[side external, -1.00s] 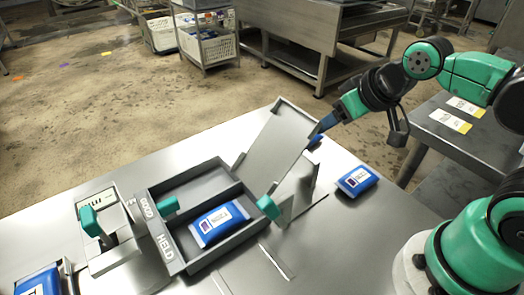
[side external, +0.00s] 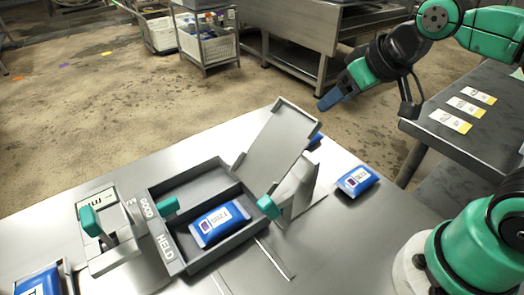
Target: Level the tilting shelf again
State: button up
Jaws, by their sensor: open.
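The tilting shelf (side external: 277,143) is a grey flat panel with a raised lip at its upper end. It stands steeply sloped, its low end towards the grey two-compartment tray (side external: 178,268) marked GOOD and HELD. A teal knob (side external: 268,207) sits near the shelf's low end. A blue pouch (side external: 220,222) lies in the HELD compartment; the GOOD compartment is empty. My gripper (side external: 328,101) is open and empty, in the air to the upper right of the shelf's raised end and apart from it.
One blue pouch (side external: 357,180) lies on the steel table (side external: 340,225) right of the shelf, and another (side external: 314,140) is partly hidden behind it. A device with a teal handle (side external: 91,220) stands left of the tray. A side table (side external: 455,150) holds labelled cards.

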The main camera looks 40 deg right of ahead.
notch_tip(320, 180, up, 4)
jog(key=n+g, duration=0.7)
jog(key=n, duration=1)
send_over(269, 205)
jog(key=w+d, duration=0.1)
jog(key=shift+w+r, duration=0.1)
jog(key=shift+w, duration=0.05)
jog(key=f, duration=0.2)
jog(key=f+n, duration=0.1)
jog(key=f, duration=0.1)
jog(key=shift+s+a, duration=0.2)
jog(key=shift+s, duration=0.05)
jog(key=shift+f, duration=3.3)
grip_shut()
